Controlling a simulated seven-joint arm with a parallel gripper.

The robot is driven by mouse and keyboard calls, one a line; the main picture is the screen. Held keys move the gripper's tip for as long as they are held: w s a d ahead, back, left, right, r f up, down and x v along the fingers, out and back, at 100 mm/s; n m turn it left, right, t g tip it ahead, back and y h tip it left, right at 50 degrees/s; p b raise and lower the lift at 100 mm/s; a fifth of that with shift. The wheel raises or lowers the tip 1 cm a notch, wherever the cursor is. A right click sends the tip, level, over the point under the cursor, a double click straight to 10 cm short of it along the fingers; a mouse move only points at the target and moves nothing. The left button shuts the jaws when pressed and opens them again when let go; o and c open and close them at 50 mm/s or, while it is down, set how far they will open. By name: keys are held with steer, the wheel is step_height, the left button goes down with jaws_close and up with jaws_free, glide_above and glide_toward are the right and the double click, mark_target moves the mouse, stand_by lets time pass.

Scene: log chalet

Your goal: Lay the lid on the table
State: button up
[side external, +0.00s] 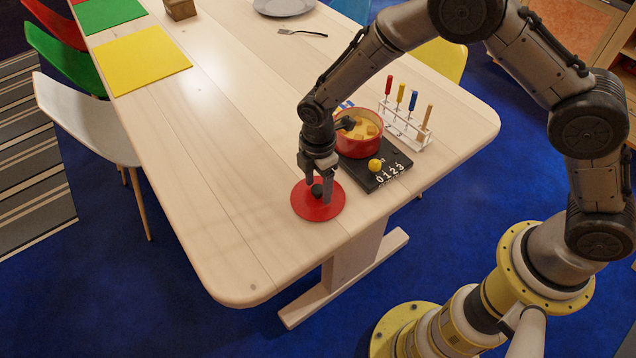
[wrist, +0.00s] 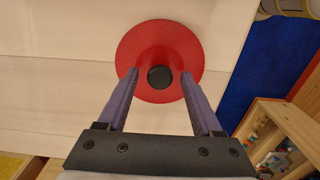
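The lid (side external: 302,207) is a round red disc with a black knob (side external: 317,190). In the wrist view the lid (wrist: 160,32) and knob (wrist: 161,77) are centred ahead of me. My gripper (side external: 318,194) points down over the lid, with one finger on each side of the knob. The wrist view shows my gripper (wrist: 160,74) open, with a gap between each finger and the knob. The pale wooden table (side external: 235,170) has clear surface around the lid.
A red pot (side external: 372,148) of yellow food with cubes stands on a black hotplate (side external: 357,178) with a yellow dial (side external: 375,165), just beyond the lid. Behind is a clear rack (side external: 405,133) of colour-handled sticks. A fork (side external: 303,33) and plate (side external: 284,6) lie farther off.

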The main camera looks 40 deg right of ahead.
steer(key=shift+r, duration=0.1)
step_height(320, 180, up, 11)
step_height(320, 180, up, 9)
steer(key=m+t, duration=0.1)
steer(key=m, duration=0.3)
glide_above(318, 188)
steer(key=s+d, duration=0.3)
steer(key=d, duration=0.2)
steer(key=s+d+r+m+t, duration=0.2)
steer(key=s+d+r+m, duration=0.3)
steer(key=s+d+r, duration=0.25)
steer(key=s+d+m+t, duration=0.1)
steer(key=s+d+m, duration=0.2)
steer(key=s, duration=0.4)
steer(key=s+d+m+t, duration=0.1)
steer(key=s+d+m, duration=0.2)
steer(key=s+m, duration=0.3)
steer(key=shift+s+d+r+t, duration=0.2)
steer(key=shift+s+r+t, duration=0.15)
steer(key=shift+s, duration=0.75)
